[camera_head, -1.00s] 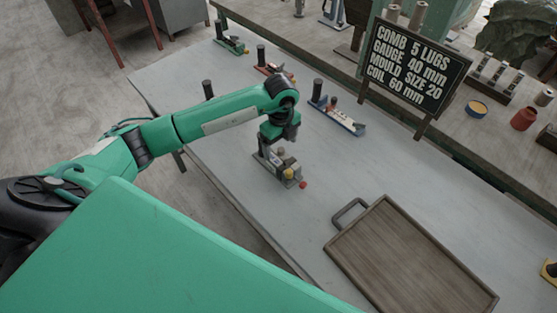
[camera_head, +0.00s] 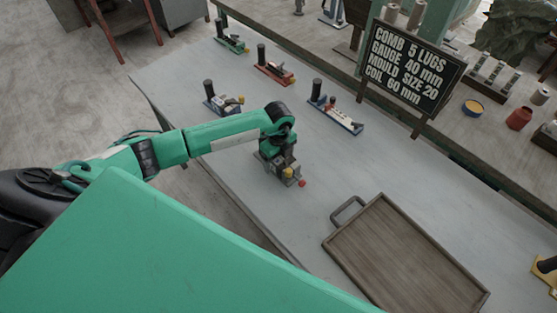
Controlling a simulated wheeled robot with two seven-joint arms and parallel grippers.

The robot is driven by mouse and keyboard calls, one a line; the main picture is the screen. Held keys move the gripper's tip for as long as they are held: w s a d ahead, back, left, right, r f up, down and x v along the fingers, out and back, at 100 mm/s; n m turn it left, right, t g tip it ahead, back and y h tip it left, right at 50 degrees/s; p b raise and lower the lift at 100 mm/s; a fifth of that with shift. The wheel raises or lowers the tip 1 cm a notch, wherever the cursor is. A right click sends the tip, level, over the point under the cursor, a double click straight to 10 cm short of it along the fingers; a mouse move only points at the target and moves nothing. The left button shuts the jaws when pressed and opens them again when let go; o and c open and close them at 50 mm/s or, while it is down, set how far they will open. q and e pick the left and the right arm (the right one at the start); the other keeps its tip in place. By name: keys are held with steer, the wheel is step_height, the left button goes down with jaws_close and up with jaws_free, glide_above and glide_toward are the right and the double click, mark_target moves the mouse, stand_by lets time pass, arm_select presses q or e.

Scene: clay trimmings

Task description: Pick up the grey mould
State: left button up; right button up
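A grey mould (camera_head: 291,179), with a yellow knob and a red tip at its near end, sits on the table left of the wooden tray. My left gripper (camera_head: 275,154) is down over it from above. The wrist and arm hide the mould's far part and my fingertips, so I cannot tell whether the fingers are open or touch it. My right gripper is not in view.
Other tools with black handles stand on the grey table (camera_head: 215,165): green (camera_head: 233,44), red (camera_head: 274,72), blue (camera_head: 340,117) and a bluish-grey one (camera_head: 226,106). The wooden tray (camera_head: 345,247) lies at right. A sign (camera_head: 413,68) stands behind.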

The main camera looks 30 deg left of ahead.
arm_select(q)
steer(key=shift+w+r, duration=0.1)
steer(key=c, duration=1.4)
step_height(320, 180, up, 20)
steer(key=b, duration=0.4)
steer(key=shift+b, duration=0.3)
